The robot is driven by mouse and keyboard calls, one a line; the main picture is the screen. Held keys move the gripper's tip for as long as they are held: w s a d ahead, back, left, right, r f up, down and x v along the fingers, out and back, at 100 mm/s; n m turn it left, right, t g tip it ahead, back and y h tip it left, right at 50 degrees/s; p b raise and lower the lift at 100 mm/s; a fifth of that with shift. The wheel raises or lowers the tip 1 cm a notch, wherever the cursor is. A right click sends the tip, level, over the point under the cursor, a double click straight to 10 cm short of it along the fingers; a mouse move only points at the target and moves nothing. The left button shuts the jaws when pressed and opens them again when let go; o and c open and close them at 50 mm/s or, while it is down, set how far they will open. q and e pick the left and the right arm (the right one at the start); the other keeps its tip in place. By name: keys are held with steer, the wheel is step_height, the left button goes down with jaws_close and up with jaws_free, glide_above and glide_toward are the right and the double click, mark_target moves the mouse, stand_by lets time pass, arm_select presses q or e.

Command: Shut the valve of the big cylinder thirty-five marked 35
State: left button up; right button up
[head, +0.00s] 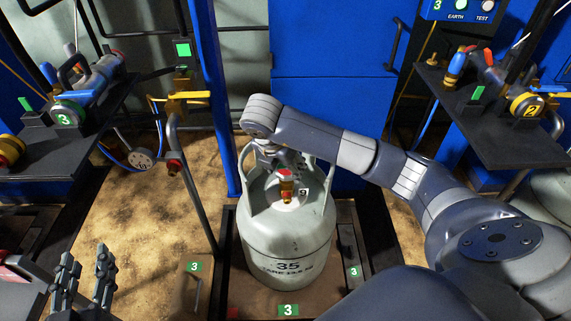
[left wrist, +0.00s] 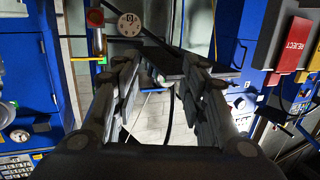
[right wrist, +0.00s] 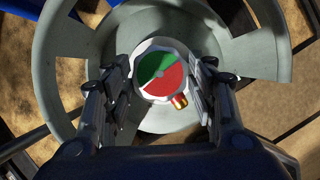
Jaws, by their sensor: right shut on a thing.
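The big grey-green cylinder (head: 288,248) marked 35 stands upright on a platform in the middle of the head view. Its collar (head: 324,190) surrounds the valve, and a brass outlet with a red top (head: 286,185) points toward me. In the right wrist view the valve's round top (right wrist: 161,76) is part green, part red, with a pale rim. My right gripper (right wrist: 160,90) is over it from above, its fingers shut on the valve's rim at both sides. The fingers are mostly hidden in the head view. My left gripper (head: 85,280) is open and empty at the lower left.
A black shelf with a tool and a green 3 label (head: 64,119) is at the left. Another shelf (head: 500,130) with a yellow 2 fitting is at the right. A blue post (head: 215,90) and a yellow-handled pipe (head: 187,98) stand left of the cylinder. A blue cabinet (head: 335,95) is behind.

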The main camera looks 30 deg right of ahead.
arm_select(q)
steer(key=shift+s+a+f+g, duration=0.15)
steer(key=shift+f+g, duration=0.15)
steer(key=shift+f, duration=0.3)
arm_select(e)
steer(key=shift+a+m, duration=0.1)
steer(key=shift+m, duration=0.3)
steer(key=o, duration=1)
steer(key=shift+o, duration=0.2)
steer(key=v, duration=1.2)
steer(key=shift+w, duration=0.2)
